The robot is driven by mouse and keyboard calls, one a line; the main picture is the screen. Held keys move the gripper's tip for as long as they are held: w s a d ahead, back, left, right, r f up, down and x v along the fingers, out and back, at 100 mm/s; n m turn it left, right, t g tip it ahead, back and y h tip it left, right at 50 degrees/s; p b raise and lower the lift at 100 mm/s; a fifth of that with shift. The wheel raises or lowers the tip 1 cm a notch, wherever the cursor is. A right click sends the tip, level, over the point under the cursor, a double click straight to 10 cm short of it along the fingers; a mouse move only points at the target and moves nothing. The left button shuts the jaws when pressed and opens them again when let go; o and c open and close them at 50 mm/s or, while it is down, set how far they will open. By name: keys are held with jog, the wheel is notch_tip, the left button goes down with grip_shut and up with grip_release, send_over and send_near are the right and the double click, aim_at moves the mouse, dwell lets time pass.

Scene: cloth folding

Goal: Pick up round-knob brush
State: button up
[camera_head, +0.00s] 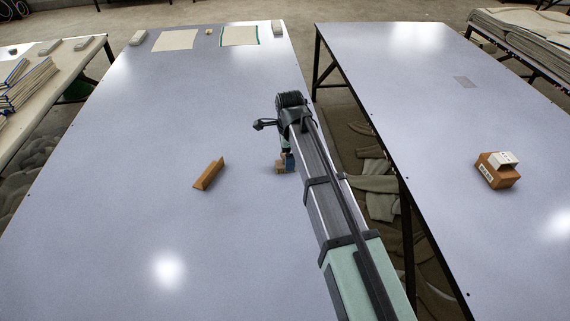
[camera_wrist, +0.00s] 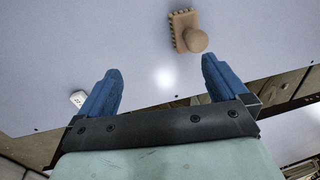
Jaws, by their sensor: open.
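The round-knob brush (camera_wrist: 187,31) is a brown block with toothed edges and a round knob (camera_wrist: 197,41). In the wrist view it lies on the table beyond my fingertips, nearer the right finger and apart from both. My gripper (camera_wrist: 162,66) has its two blue fingers spread wide with nothing between them. In the head view, part of the brush (camera_head: 281,168) shows near the right edge of the left table, close beside a blue finger (camera_head: 289,160). My arm hides the rest of the gripper there.
A brown angled piece (camera_head: 208,173) lies on the left table (camera_head: 110,215), left of the brush. A brown box with a white top piece (camera_head: 497,170) is on the right table. A gap with cloths below separates the tables. Flat cloths (camera_head: 176,40) lie at the far end.

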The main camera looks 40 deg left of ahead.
jog(key=s+d+n, duration=0.1)
jog(key=n, duration=0.3)
jog(key=n+t+y, duration=0.2)
jog(key=n, duration=1.3)
send_over(280, 164)
jog(key=d, duration=0.3)
jog(key=f, duration=0.7)
jog(key=shift+s+d, duration=0.15)
jog(key=shift+s, duration=0.15)
jog(key=shift+x, duration=2.7)
jog(key=shift+r, duration=0.1)
jog(key=shift+c, duration=0.3)
jog(key=c, duration=0.9)
jog(key=shift+c, duration=0.2)
